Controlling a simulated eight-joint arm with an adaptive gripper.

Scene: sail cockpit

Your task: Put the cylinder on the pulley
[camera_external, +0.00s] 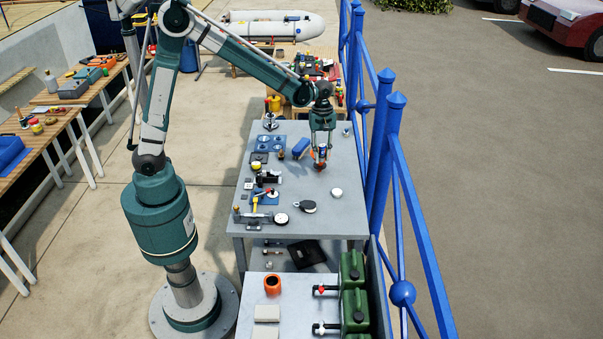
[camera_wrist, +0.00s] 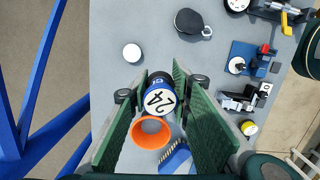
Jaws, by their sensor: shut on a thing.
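My gripper (camera_wrist: 156,98) is over the grey table, shut on a cylinder (camera_wrist: 157,102) with a white band marked "24" and a dark blue and black far end. It lies between the two green fingers. In the external view my gripper (camera_external: 320,158) hangs at the table's right side, and the cylinder is too small there to make out well. A dark round block with a small eye, which looks like the pulley (camera_wrist: 190,22), lies flat on the table ahead of the gripper, apart from the cylinder. The pulley also shows in the external view (camera_external: 306,206).
An orange ring-shaped thing (camera_wrist: 150,133) shows by the fingers. A white round thing (camera_wrist: 132,53) lies near the pulley. A blue-based fitting (camera_wrist: 248,57) and a blue brush-like thing (camera_wrist: 177,156) are on the table. A blue railing (camera_external: 385,150) runs along the right side.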

